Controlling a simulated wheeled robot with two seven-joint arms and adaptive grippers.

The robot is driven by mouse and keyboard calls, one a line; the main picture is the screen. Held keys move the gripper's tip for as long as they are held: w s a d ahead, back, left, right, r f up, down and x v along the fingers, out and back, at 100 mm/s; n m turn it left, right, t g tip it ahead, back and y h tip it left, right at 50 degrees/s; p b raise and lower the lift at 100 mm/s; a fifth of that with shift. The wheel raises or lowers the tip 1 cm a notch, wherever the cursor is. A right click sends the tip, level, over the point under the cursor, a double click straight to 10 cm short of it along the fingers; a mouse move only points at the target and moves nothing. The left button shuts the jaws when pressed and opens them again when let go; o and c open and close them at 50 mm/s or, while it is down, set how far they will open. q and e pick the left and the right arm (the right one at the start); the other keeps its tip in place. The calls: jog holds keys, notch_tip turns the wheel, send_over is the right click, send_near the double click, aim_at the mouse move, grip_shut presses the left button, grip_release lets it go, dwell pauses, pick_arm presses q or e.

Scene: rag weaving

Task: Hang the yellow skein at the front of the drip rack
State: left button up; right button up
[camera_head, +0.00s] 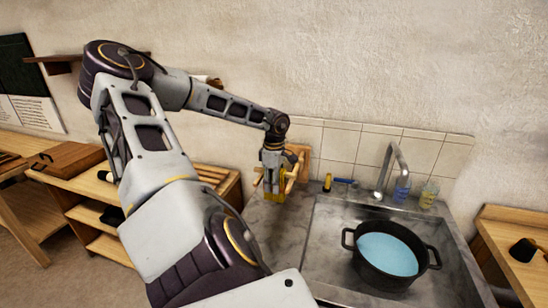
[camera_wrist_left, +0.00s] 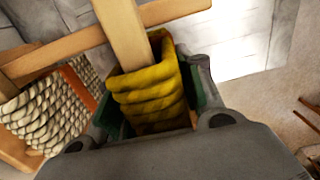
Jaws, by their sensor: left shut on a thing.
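The yellow skein (camera_wrist_left: 148,92) is a thick coiled loop between the fingers of my left gripper (camera_head: 270,184), which is shut on it. In the head view the skein (camera_head: 279,198) shows as a small yellow patch below the gripper, by the drip rack. The wooden drip rack (camera_head: 302,153) stands on the counter against the wall, partly hidden by my gripper. In the left wrist view a pale wooden bar of the rack (camera_wrist_left: 122,30) runs down to the skein's upper end and seems to enter its loop. Whether the rack bears the skein, I cannot tell. My right gripper is out of view.
A cream rope-like skein (camera_wrist_left: 45,118) with an orange-brown strip hangs beside the yellow one. A black pot (camera_head: 420,262) of blue liquid stands in the metal sink (camera_head: 335,217), right of the rack. A faucet (camera_head: 391,160) and glass jars (camera_head: 429,193) stand behind.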

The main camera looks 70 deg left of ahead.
pick_arm(q)
jog(key=shift+f+b, duration=0.4)
jog(key=shift+f, duration=0.35)
jog(key=o, duration=1.2)
jog(key=shift+c, duration=0.2)
jog(key=shift+r, duration=0.1)
jog(key=shift+r+p, duration=1.3)
jog(key=shift+r, duration=0.2)
jog(key=shift+r, duration=3.95)
